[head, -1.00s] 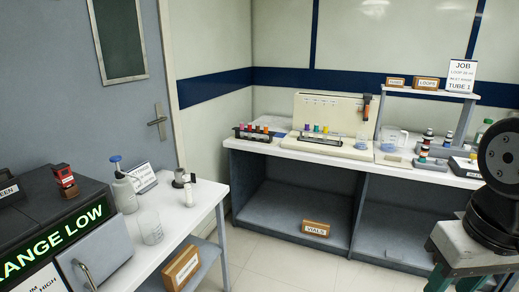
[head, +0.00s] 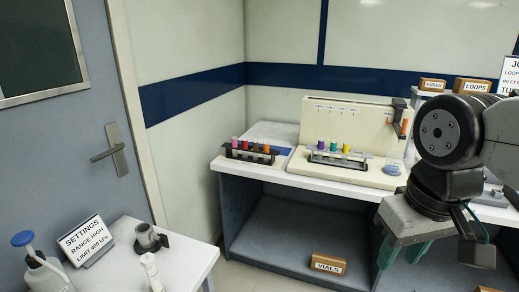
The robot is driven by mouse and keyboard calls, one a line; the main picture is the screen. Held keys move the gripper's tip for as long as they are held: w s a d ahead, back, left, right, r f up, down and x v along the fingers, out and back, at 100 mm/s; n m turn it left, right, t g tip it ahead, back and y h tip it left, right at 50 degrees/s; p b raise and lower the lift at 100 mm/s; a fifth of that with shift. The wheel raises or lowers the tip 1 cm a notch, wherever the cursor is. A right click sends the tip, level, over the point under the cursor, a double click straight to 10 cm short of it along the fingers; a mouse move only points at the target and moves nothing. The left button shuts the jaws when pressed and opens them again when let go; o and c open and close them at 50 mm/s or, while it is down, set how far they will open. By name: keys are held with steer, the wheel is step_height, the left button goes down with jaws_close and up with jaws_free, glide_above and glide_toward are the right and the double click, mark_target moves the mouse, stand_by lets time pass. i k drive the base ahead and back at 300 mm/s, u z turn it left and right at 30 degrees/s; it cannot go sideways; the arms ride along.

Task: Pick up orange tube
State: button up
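A dark rack (head: 250,157) on the far counter holds several tubes with pink, red and orange caps. The orange-capped tube (head: 256,148) stands upright in it, though it is small and close to the red caps in color.
A cream panel device (head: 350,115) stands behind the second rack, with an orange-ended item at its right side. A vials box (head: 328,264) is on the lower shelf. A side table (head: 128,262) at lower left carries a settings sign (head: 85,240) and a bottle (head: 40,270).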

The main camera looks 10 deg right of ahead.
mark_target(266, 144)
steer(key=z, duration=0.15)
steer(key=i, duration=1.15)
steer(key=z, duration=0.5)
steer(key=i, duration=0.55)
steer(key=z, duration=0.2)
